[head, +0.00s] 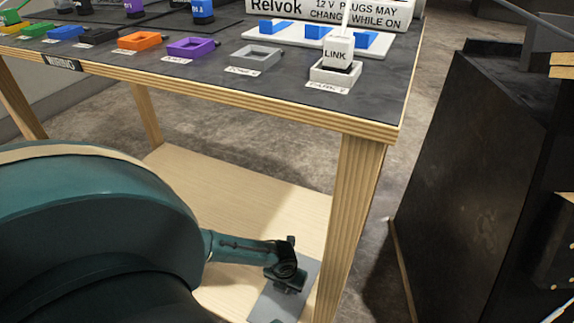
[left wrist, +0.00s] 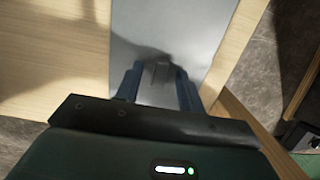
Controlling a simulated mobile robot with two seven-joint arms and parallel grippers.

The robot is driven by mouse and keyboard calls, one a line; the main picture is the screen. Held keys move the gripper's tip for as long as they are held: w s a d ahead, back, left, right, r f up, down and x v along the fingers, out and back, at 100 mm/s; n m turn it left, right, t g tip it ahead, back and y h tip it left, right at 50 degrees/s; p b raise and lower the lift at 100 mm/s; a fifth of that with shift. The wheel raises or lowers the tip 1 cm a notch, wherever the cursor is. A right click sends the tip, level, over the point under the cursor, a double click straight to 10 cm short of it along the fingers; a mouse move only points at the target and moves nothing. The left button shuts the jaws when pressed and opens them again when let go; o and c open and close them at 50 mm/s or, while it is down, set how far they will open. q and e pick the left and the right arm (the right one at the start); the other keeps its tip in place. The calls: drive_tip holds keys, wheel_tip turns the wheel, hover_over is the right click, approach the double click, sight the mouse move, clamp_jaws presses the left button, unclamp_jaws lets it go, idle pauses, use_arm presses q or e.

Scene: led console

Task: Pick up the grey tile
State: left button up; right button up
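The grey tile (head: 270,305) lies flat on the lower wooden shelf of the table, close to the table leg. In the left wrist view the tile (left wrist: 172,28) is a smooth grey plate running up from between my fingers. My left gripper (head: 286,280) is low over the tile, covering part of it in the head view. In the left wrist view the left gripper (left wrist: 158,78) has its two fingers apart, with the tile's surface showing beyond and between them. Whether the fingers touch the tile I cannot tell. My right gripper is not in view.
The wooden table leg (head: 349,225) stands just right of the tile. The dark tabletop (head: 300,88) above carries coloured frames and a white LINK plug (head: 337,53). A black cabinet (head: 470,170) stands to the right. The lower shelf (head: 215,185) is otherwise bare.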

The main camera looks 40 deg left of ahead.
use_arm(q)
clamp_jaws()
drive_tip(key=shift+r, duration=0.15)
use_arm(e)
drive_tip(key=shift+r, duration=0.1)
